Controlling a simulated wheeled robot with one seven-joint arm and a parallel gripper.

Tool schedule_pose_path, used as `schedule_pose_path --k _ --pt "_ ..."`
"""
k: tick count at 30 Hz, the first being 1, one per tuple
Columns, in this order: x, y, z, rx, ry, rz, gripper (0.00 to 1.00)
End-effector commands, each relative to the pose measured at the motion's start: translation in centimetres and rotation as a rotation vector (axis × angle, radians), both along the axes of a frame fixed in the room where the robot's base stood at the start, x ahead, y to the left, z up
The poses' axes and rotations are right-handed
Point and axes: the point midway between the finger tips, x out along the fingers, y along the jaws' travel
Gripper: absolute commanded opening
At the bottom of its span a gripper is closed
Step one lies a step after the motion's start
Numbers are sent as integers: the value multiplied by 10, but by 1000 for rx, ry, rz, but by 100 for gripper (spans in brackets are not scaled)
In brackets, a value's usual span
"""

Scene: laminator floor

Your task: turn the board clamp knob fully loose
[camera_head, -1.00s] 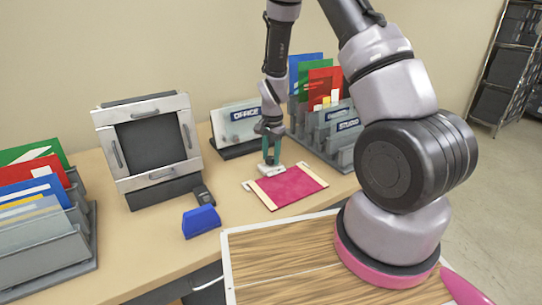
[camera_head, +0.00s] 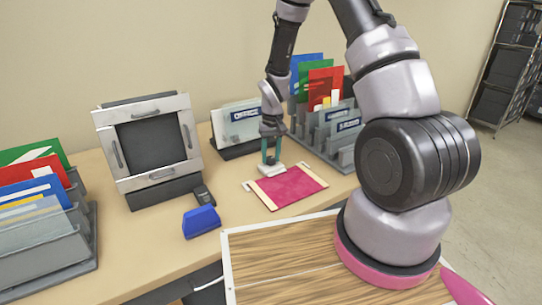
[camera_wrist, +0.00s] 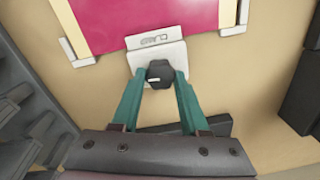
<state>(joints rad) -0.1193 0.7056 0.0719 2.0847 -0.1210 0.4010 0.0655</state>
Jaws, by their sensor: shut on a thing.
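The board clamp is a pale block (camera_head: 271,170) at the back edge of a crimson board (camera_head: 290,186) with cream end strips. In the wrist view the clamp (camera_wrist: 156,55) shows a small dark marking, and its black knob (camera_wrist: 160,73) sits between my fingertips. My gripper (camera_head: 271,157) points down over the clamp, and its teal fingers are shut on the knob. The wrist view also shows my gripper (camera_wrist: 160,80) with a fingertip on each side of the knob. In the head view the knob is hidden by the fingers.
A framed dark panel (camera_head: 152,145) stands left of the board. A blue block (camera_head: 201,221) and a small dark device (camera_head: 204,195) lie before it. File racks stand at far left (camera_head: 45,245) and behind right (camera_head: 335,140). An acrylic sign holder (camera_head: 238,125) stands behind the clamp.

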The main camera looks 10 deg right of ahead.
Motion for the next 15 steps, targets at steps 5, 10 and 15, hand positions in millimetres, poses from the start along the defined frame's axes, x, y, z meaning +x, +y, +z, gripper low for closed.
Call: schedule_pose_path --k 5,10,15 --pt "1 1 0 1 -1 83 0" --pt "1 1 0 0 -1 127 0" --pt "1 1 0 0 -1 145 0"
